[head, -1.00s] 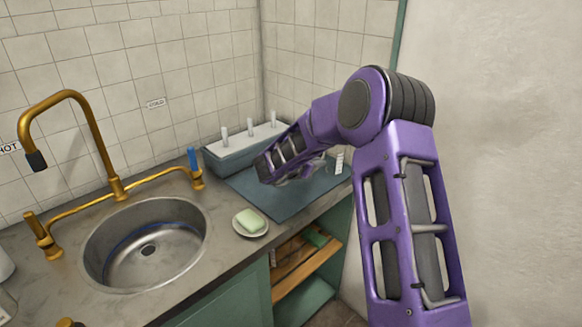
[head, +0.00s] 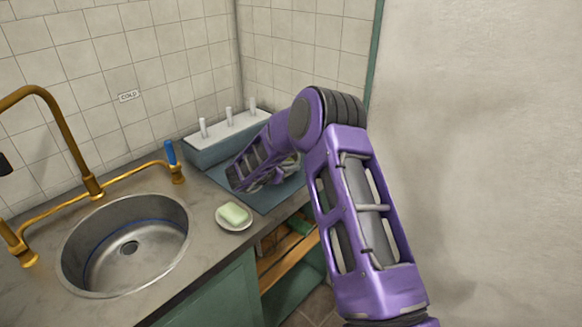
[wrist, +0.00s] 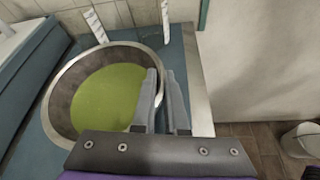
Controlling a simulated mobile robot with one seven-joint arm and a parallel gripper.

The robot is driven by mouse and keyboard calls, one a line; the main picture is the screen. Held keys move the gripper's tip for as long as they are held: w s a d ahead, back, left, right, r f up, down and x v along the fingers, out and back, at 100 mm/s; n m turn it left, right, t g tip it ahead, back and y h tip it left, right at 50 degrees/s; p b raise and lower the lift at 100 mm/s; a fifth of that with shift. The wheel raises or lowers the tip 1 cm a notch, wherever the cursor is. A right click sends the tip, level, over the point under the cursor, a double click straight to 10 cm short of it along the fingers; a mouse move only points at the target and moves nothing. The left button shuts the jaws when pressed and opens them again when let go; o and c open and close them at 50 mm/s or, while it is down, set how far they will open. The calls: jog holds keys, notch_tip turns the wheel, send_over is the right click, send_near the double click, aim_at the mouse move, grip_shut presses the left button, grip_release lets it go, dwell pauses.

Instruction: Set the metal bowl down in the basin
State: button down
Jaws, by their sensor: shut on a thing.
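In the wrist view, the metal bowl (wrist: 62,88) is round and grey, with a flat green area filling its inside. My gripper (wrist: 161,76) is shut on the bowl's right rim, with one finger inside and one outside. In the head view, my gripper (head: 240,182) is over the blue mat on the counter, right of the soap. The bowl is mostly hidden behind my gripper there, and whether it touches the mat is unclear. The round steel basin (head: 150,272) is sunk in the counter at the left and looks empty.
A green soap on a white dish (head: 234,226) sits between basin and mat (head: 270,200). A brass tap (head: 75,150) arches over the basin's back, with a blue-handled valve (head: 170,155) at its right. A grey box with white pegs (head: 225,135) stands behind the mat. A wall is right.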

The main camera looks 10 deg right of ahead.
jog(key=shift+f, duration=0.15)
jog(key=c, duration=1)
grip_release()
jog(key=shift+o, duration=0.2)
jog(key=shift+r, duration=0.2)
jog(key=v, duration=1.2)
jog(key=shift+b, duration=0.45)
